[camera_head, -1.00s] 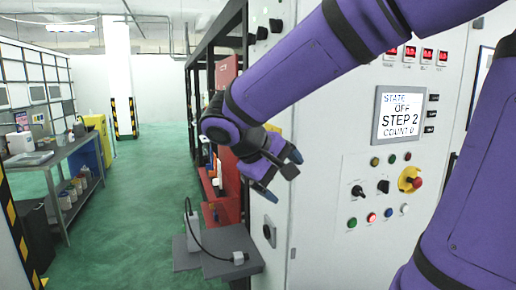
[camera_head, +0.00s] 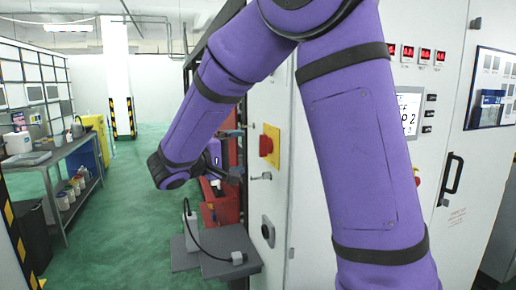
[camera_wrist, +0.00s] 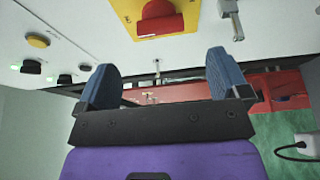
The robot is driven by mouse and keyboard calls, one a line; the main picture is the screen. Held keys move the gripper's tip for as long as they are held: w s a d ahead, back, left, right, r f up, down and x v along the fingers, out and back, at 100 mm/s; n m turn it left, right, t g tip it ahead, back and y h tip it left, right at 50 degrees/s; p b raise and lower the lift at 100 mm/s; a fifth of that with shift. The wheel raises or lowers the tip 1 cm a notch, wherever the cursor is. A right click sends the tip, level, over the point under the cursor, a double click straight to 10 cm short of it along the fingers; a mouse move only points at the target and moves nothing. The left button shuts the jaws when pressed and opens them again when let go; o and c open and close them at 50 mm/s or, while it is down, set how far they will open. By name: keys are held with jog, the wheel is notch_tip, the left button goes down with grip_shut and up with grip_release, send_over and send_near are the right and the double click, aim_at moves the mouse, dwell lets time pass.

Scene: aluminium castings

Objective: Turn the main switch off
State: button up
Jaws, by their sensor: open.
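The main switch, a red rotary handle (camera_head: 267,146) on a yellow plate, sits on the narrow side face of the grey cabinet. In the wrist view the red handle (camera_wrist: 160,20) shows at the top, beyond my fingertips. My gripper (camera_wrist: 165,82) is open, with two blue fingers apart and nothing between them. It does not touch the switch. In the head view my gripper (camera_head: 232,172) is mostly hidden behind my own purple arm, left of and a little lower than the switch.
A small metal handle (camera_head: 260,177) sticks out of the cabinet below the switch. A grey shelf (camera_head: 200,252) with a cabled device stands low at left. Red equipment (camera_head: 218,200) lies behind my gripper. The green aisle floor (camera_head: 130,215) is clear.

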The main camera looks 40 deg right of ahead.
aim_at(260, 147)
jog(key=d, duration=0.5)
jog(key=w+d, duration=0.1)
jog(key=d, duration=0.1)
jog(key=shift+d, duration=0.4)
jog(key=shift+s, duration=0.1)
jog(key=c, duration=0.9)
